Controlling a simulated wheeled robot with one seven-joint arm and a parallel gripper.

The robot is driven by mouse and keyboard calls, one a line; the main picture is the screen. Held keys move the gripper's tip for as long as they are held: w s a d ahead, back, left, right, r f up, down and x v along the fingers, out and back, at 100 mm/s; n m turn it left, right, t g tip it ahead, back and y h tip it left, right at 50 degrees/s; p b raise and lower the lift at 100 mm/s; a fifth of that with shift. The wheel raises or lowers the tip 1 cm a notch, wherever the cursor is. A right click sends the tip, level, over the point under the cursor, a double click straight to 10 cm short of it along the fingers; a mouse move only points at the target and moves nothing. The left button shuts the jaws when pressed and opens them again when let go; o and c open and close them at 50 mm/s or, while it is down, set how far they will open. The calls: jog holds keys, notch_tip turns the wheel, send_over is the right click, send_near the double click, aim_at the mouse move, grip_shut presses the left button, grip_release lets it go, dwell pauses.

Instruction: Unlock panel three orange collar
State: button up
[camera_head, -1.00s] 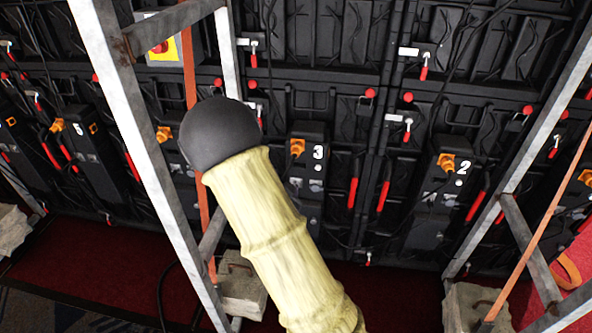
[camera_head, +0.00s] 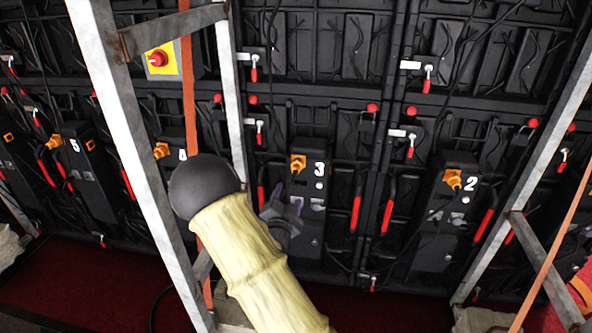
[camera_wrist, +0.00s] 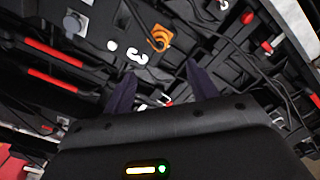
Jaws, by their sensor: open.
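Panel three's black box (camera_head: 310,215) carries a white "3" and stands right of the middle in the head view. Its orange collar (camera_head: 298,164) sits at the upper left of the box; the collar also shows in the wrist view (camera_wrist: 159,38), with a cable beside it. My gripper (camera_head: 288,212) shows partly in the head view, in front of the lower left of box three. In the wrist view its two dark fingers (camera_wrist: 161,75) are apart with nothing held between them. The collar lies beyond the fingertips, not touching them.
Grey metal frame posts (camera_head: 135,150) stand at left and right (camera_head: 520,190). Boxes two (camera_head: 445,215) and four (camera_head: 178,152) have similar orange collars. Red handles (camera_head: 356,212) and hanging cables surround box three. A red emergency button (camera_head: 157,58) is at upper left.

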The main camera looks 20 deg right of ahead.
aim_at(295, 173)
jog(key=x, duration=1.4)
jog(key=shift+w+d, duration=0.2)
jog(key=shift+w, duration=0.05)
jog(key=shift+c, duration=0.2)
